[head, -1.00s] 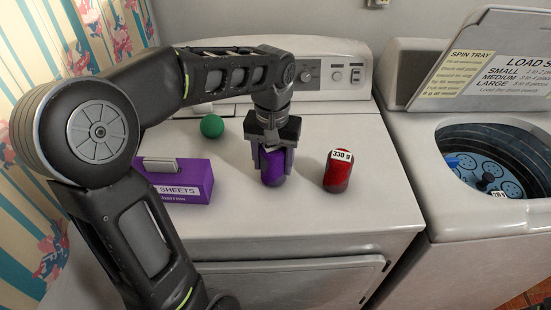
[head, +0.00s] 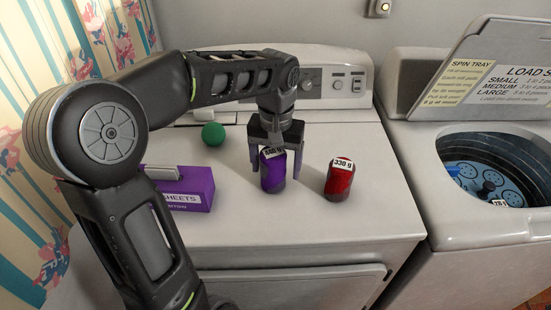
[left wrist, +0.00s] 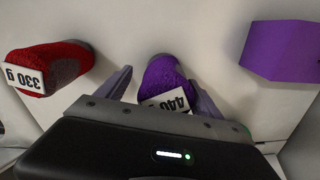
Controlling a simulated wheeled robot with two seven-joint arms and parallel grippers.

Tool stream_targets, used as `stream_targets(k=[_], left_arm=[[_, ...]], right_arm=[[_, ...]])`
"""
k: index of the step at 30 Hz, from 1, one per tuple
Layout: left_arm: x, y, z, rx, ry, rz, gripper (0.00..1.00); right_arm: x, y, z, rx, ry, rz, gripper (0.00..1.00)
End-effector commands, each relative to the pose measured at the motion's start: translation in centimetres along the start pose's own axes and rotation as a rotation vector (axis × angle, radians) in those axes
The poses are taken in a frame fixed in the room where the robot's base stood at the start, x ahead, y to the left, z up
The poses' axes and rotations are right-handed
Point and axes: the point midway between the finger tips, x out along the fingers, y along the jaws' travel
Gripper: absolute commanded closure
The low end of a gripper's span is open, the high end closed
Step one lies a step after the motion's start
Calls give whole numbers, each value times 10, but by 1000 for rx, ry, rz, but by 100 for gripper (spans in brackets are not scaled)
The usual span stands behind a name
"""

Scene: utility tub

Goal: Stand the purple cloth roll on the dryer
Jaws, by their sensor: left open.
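The purple cloth roll (head: 272,175) stands upright on the dryer top (head: 320,222), with a white label on its upper end. In the left wrist view the purple roll (left wrist: 162,78) shows between the fingers, its label partly cut off by the gripper body. My left gripper (head: 276,176) is open, pointing down, with one finger on each side of the roll and gaps showing beside it. The label at the roll's top end reads 440 g in the left wrist view. My right gripper is not in view.
A red cloth roll (head: 339,180) labelled 330 g stands right of the purple one. A purple sheets box (head: 190,190) and a green ball (head: 213,134) are to the left. The open washer tub (head: 490,170) is at right. The dryer's front area is clear.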

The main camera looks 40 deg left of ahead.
Motion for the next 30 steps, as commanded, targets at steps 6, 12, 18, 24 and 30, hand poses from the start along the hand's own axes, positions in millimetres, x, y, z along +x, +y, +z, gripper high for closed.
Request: stream_targets(k=[6,12,18,24,30], left_arm=[[-36,1,-1,1,5,2,23],[-84,1,-1,2,4,2,23],[-112,0,0,1,0,1,23],[-116,0,0,0,0,0,23],[-115,0,0,0,0,0,23]], right_arm=[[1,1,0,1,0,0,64],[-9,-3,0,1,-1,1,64],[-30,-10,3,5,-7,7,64],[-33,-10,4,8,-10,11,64],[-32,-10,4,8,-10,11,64]])
